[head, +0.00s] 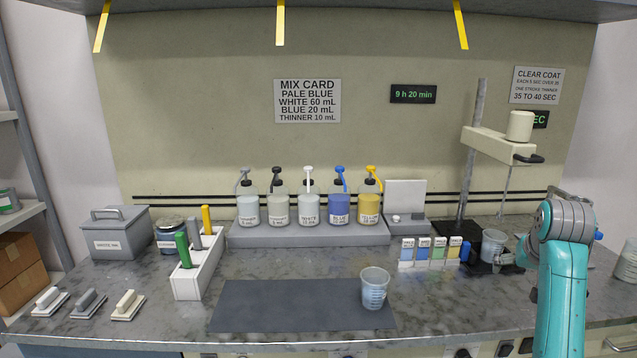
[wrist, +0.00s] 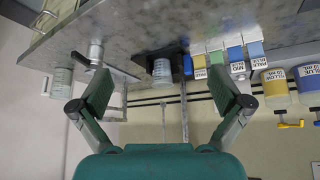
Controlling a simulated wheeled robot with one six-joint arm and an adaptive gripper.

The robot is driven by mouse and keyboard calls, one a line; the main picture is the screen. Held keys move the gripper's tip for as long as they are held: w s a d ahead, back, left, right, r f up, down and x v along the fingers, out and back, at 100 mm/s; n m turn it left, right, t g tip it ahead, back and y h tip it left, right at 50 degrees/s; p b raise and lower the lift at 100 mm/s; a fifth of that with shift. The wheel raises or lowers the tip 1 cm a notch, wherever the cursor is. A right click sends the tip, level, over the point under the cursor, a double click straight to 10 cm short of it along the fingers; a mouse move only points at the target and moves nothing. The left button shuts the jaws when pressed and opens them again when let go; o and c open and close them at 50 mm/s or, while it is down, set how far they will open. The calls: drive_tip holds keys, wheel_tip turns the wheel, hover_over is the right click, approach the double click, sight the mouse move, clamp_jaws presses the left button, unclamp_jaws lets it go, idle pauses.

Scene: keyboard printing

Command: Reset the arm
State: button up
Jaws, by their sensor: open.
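My teal arm stands at the right of the head view, and my gripper (head: 512,258) shows only partly beside it, close to the right of a clear cup (head: 493,245). The cup stands on the dark base of the stand. In the wrist view, which is upside down, my gripper (wrist: 160,92) has its two fingers spread wide with nothing between the pads. The cup (wrist: 162,72) shows beyond the fingers, in the gap, and looks apart from them. The arm hides part of the counter behind it.
A stand (head: 470,160) with a clamp arm rises behind the cup. Several colour cards (head: 430,252) stand left of it. Another graduated cup (head: 374,289) is on the dark mat (head: 280,308). Pump bottles (head: 308,206) line the back. The mat's left and middle are clear.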

drive_tip(key=s+a+f+n+t, duration=0.1)
drive_tip(key=s+a+f, duration=0.25)
drive_tip(key=f, duration=0.75)
drive_tip(key=s+a+f+t, duration=0.15)
drive_tip(key=a+f, duration=0.35)
drive_tip(key=f, duration=0.5)
drive_tip(key=s+a+f+n+t, duration=0.1)
drive_tip(key=s+a+f, duration=0.3)
drive_tip(key=s+f, duration=0.25)
drive_tip(key=s+a+f+t, duration=0.1)
drive_tip(key=s+a+f, duration=0.45)
drive_tip(key=s, duration=0.25)
drive_tip(key=s+a+f+n+t+y, duration=0.1)
drive_tip(key=s+a, duration=0.2)
drive_tip(key=s, duration=0.7)
drive_tip(key=s+a+n+t, duration=0.1)
drive_tip(key=s+a, duration=0.3)
drive_tip(key=s, duration=0.6)
drive_tip(key=s+a+r+t, duration=0.1)
drive_tip(key=s+r, duration=0.5)
drive_tip(key=s, duration=0.2)
drive_tip(key=s+a+r+t+y, duration=0.1)
drive_tip(key=s+r, duration=0.6)
drive_tip(key=s, duration=0.2)
drive_tip(key=shift+s+a+n+y, duration=0.25)
drive_tip(key=shift+a+n+y, duration=0.05)
drive_tip(key=shift+n, duration=0.1)
